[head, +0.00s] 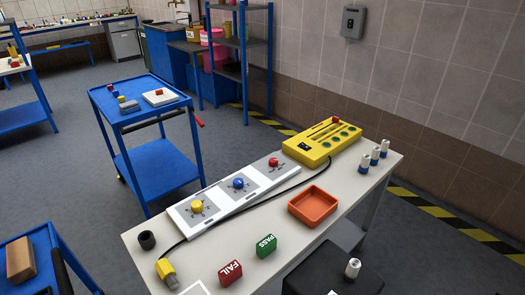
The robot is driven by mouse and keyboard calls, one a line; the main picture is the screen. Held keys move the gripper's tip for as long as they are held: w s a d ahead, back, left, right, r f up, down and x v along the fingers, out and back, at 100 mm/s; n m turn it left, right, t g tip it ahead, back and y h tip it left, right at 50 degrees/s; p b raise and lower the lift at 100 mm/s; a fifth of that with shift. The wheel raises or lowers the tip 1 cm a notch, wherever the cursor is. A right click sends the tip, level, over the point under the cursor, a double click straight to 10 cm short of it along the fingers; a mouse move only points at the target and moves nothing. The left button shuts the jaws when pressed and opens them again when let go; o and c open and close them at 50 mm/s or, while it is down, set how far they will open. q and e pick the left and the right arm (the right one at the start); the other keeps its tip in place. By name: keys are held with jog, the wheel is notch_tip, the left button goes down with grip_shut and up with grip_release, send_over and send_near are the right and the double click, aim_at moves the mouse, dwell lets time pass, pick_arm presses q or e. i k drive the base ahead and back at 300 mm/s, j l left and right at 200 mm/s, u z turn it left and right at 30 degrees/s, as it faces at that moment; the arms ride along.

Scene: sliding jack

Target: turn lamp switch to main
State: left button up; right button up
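A white panel (217,212) with three rotary knobs on grey plates lies on the pale workbench. The knobs are yellow (197,206), blue (238,183) and red (273,162), from near to far. The labels around them are too small to read, so I cannot tell which knob is the lamp switch or where it points. A yellow device (321,143) with green round parts and a dark display stands beyond the panel. A black cable runs along the panel to a yellow plug (167,271) at the near left. Neither of my grippers is in view.
The workbench (335,187) also holds an orange tray (313,206), a green PASS block (266,245), a red FAIL block (230,272), a black cup (146,240) and several white-and-blue cylinders (375,155). A blue cart (150,160) stands behind, left.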

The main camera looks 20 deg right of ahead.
aim_at(273, 162)
jog(key=i+l+u, duration=0.2)
jog(key=l+u, duration=0.2)
jog(key=l, duration=1.15)
jog(key=l+u, duration=0.45)
jog(key=l, duration=1.05)
jog(key=l+z, duration=0.15)
jog(key=l, duration=0.65)
jog(key=k, duration=0.05)
